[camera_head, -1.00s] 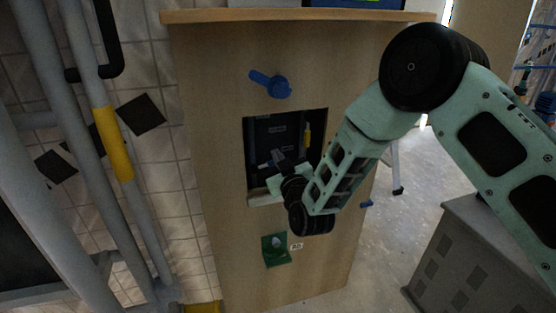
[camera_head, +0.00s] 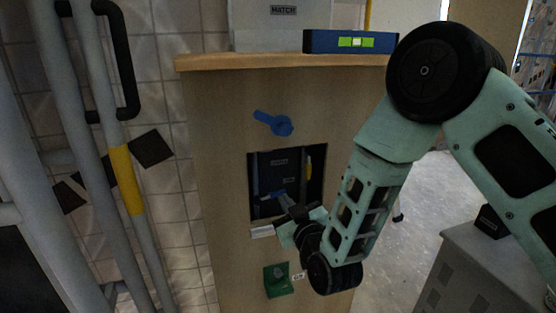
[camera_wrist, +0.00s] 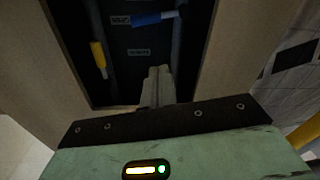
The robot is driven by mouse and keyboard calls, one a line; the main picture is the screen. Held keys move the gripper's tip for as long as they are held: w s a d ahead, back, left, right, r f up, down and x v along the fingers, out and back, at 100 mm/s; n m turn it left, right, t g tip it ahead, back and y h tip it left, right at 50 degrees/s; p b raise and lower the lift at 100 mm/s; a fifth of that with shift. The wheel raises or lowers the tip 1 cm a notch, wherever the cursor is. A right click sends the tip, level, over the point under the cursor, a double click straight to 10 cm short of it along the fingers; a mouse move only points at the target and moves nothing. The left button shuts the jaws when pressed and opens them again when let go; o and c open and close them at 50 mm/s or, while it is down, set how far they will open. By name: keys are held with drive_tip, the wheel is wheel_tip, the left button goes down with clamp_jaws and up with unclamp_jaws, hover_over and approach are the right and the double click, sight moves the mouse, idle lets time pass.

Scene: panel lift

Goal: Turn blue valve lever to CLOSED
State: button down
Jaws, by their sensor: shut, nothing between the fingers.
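A blue lever (camera_head: 272,195) sits inside the dark recess of a wooden panel (camera_head: 222,150). In the wrist view the blue lever (camera_wrist: 152,19) lies nearly level, crossing a grey pipe, with one end beside a small label (camera_wrist: 120,20). The label is too small to read. My gripper (camera_head: 284,201) is at the recess's lower edge in the head view. In the wrist view my gripper (camera_wrist: 158,72) has its fingers together and empty, pointing into the recess, apart from the lever in the picture.
A yellow handle (camera_head: 308,167) is inside the recess. A grey box (camera_head: 275,30) and a blue level (camera_head: 350,41) rest on top. Grey pipes (camera_head: 75,120) stand left.

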drive_tip(key=s+a+r+n+g, duration=0.1)
drive_tip(key=s+r+g, duration=0.1)
drive_tip(key=s+g, duration=0.95)
drive_tip(key=s+d+r+g+h, duration=0.1)
drive_tip(key=s+d+g+h, duration=0.2)
drive_tip(key=s+d, duration=0.55)
drive_tip(key=s+d+r+g+h, duration=0.2)
drive_tip(key=s+d+h, duration=0.1)
drive_tip(key=s, duration=1)
wheel_tip(320, 180, up, 24)
drive_tip(key=p, duration=2.4)
drive_tip(key=shift+s, duration=0.3)
